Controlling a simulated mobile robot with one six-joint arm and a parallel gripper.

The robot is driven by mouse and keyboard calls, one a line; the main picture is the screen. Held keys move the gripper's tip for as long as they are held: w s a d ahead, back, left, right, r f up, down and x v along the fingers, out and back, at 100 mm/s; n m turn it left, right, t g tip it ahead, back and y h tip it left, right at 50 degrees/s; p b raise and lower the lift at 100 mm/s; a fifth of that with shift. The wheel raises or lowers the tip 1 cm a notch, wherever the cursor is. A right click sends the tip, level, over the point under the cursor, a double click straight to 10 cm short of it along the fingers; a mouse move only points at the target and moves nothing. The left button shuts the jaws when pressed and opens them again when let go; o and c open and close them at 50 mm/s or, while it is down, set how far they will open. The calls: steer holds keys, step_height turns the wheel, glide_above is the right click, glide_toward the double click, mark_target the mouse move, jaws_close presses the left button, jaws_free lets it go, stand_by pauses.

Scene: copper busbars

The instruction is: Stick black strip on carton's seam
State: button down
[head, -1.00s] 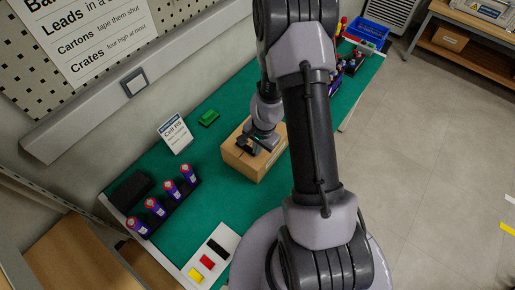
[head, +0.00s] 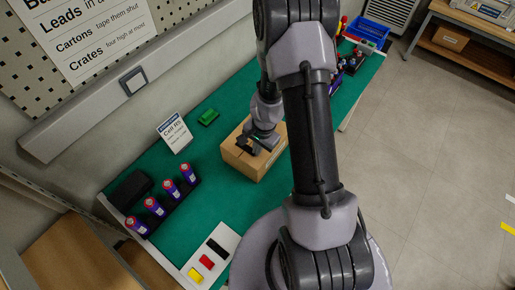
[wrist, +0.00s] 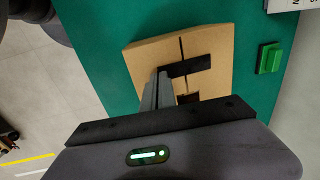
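The cardboard carton (head: 262,164) stands on the green bench mat, and its top also shows in the wrist view (wrist: 215,43). A thin dark seam line (wrist: 181,47) runs along its top. A dark band (wrist: 190,66) lies across this line; I cannot tell whether it is a strip or a shadow. My gripper (head: 252,145) is low over the carton's top. Its grey fingers (wrist: 158,90) look close together in the wrist view, and their tips and anything between them are unclear. A black strip-like piece (head: 217,247) lies on the white tray beside red and yellow pieces.
The white tray (head: 226,235) is at the near end of the mat (head: 205,215). Several purple cells (head: 171,188) stand in a black holder to its left. A green block (head: 208,118) and a small sign (head: 174,134) are behind the carton. A blue crate (head: 367,33) is at the far end.

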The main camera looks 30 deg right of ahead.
steer(key=c, duration=2.1)
jaws_free()
steer(key=shift+c, duration=0.2)
steer(key=o, duration=0.5)
steer(key=shift+f, duration=0.1)
